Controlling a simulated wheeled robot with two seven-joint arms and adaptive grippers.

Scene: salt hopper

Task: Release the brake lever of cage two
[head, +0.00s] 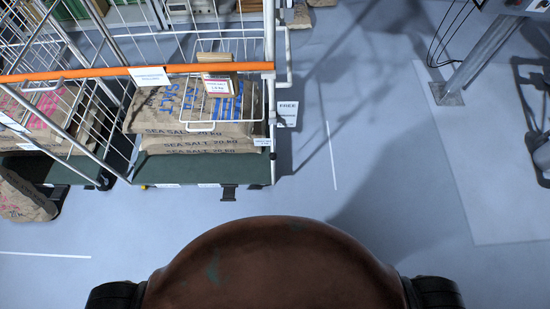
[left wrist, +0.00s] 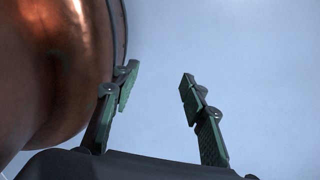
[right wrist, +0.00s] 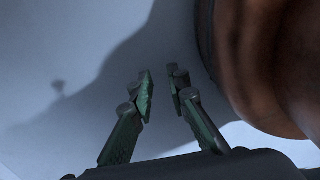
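A wire roll cage (head: 272,100) with a green base (head: 170,170) holds stacked sea salt sacks (head: 200,128) in the head view. A dark pedal-like part (head: 229,192) hangs from its front base edge; it may be the brake lever, but its setting is unclear. A tag reading FREE (head: 287,114) shows at the cage's right side. I cannot read which cage is number two. My left gripper (left wrist: 160,80) is open and empty beside my brown body. My right gripper (right wrist: 161,77) is partly open and empty. Neither gripper's fingers show in the head view.
Another cage with sacks stands at the left, its base (head: 45,172) near a slumped sack (head: 25,198) on the floor. An orange bar (head: 110,73) crosses the cage fronts. A metal leg (head: 480,62) stands at the upper right. The floor (head: 380,170) in front and right is clear.

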